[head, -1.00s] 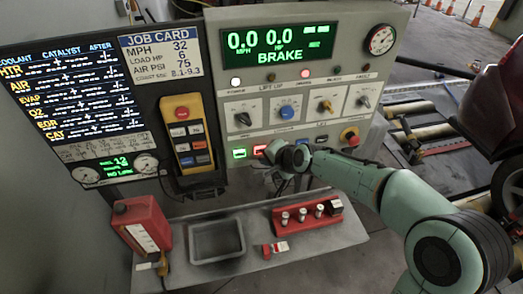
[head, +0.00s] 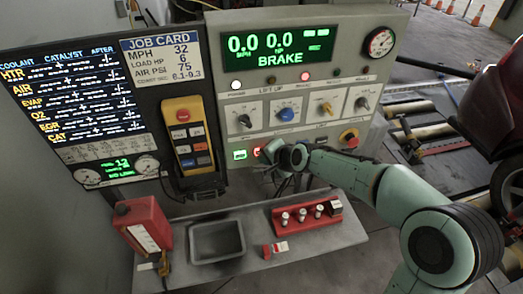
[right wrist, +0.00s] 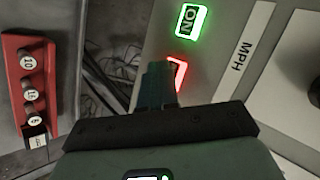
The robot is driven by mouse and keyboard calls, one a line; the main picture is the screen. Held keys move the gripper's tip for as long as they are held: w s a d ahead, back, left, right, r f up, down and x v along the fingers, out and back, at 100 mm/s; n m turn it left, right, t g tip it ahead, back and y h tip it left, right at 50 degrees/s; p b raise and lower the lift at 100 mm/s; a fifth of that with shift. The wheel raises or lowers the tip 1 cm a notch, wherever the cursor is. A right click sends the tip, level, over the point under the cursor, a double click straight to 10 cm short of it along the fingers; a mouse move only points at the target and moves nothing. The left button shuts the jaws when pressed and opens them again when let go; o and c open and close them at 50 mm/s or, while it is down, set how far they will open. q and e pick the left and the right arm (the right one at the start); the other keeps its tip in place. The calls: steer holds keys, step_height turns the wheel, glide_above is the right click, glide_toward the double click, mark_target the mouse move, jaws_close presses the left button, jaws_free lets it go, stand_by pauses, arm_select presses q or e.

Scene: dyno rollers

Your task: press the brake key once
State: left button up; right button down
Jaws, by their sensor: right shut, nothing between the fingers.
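The control console (head: 235,180) shows BRAKE on its green display (head: 280,48). A green lit key (head: 240,155) reads ON in the right wrist view (right wrist: 190,20). Beside it is a red lit key (head: 257,151), partly covered in the right wrist view (right wrist: 178,73). No key's label reads as brake; I cannot tell which one it is. My right gripper (right wrist: 155,78) is shut and empty, its fingertips beside the red lit key. Contact cannot be told. In the head view the wrist hides the keys behind it. My left gripper is not in view.
A yellow pendant (head: 182,113) with several keys hangs left of the console. Several knobs (head: 286,114) and a red stop button (head: 349,138) are near my arm. Below are a grey tray (head: 240,248), a red box (head: 140,228) and a red weight rack (head: 310,222).

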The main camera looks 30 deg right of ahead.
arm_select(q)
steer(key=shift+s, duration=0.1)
arm_select(e)
steer(key=shift+s, duration=0.1)
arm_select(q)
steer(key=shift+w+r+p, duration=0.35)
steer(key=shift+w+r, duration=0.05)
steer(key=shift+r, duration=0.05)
arm_select(e)
steer(key=shift+w+d, duration=0.1)
steer(key=shift+w, duration=0.3)
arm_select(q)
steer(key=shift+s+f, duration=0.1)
arm_select(e)
steer(key=shift+s, duration=0.1)
stand_by(0.4)
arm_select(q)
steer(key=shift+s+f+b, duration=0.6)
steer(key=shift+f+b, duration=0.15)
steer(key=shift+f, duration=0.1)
arm_select(e)
steer(key=shift+s+a, duration=0.2)
steer(key=shift+s, duration=0.55)
